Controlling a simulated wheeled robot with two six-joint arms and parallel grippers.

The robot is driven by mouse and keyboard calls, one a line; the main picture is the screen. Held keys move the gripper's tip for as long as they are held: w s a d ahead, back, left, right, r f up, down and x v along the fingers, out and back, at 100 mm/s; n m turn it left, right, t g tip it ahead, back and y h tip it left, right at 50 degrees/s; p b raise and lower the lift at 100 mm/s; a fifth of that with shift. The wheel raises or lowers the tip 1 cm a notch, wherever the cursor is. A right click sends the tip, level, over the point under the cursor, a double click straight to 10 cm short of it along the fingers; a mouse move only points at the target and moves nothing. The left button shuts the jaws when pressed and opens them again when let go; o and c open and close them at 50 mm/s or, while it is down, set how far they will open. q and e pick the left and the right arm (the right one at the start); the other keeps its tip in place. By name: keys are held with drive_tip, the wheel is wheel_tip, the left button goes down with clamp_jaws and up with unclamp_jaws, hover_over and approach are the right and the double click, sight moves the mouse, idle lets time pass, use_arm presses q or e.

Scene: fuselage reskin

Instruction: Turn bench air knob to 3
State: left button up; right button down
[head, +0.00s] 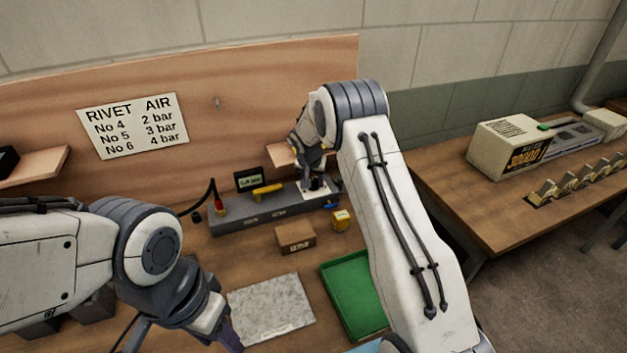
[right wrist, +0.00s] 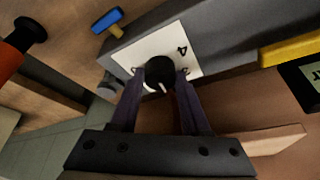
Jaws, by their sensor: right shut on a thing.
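The bench air knob (right wrist: 161,73) is black and round with a white pointer line, on a white dial plate (right wrist: 193,62) where a 4 can be read. The other dial marks are hidden. My right gripper (right wrist: 160,85) is shut on the knob, one finger on each side. In the head view, my right gripper (head: 316,180) is at the right end of the grey air unit (head: 270,212), and the knob is mostly hidden there. My left gripper (head: 215,335) is low over the bench at the bottom, away from the unit; its fingertips are partly out of view.
A sign (head: 135,125) lists rivet numbers and air pressures. A yellow handle (head: 267,190) and small display (head: 248,179) are on the unit. A cardboard box (head: 295,237), yellow item (head: 342,220), green tray (head: 352,295) and grey plate (head: 270,308) lie in front.

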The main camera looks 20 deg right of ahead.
drive_tip(key=n+p, duration=0.1)
drive_tip(key=n+y+p, duration=0.1)
drive_tip(key=n, duration=0.1)
drive_tip(key=shift+d+r+n+t, duration=0.1)
drive_tip(key=shift+d+n+t, duration=0.05)
drive_tip(key=shift+n+t, duration=0.15)
drive_tip(key=shift+n+y, duration=0.6)
drive_tip(key=shift+n, duration=0.5)
drive_tip(key=shift+c, duration=1.8)
unclamp_jaws()
drive_tip(key=b+v, duration=0.3)
drive_tip(key=v, duration=0.7)
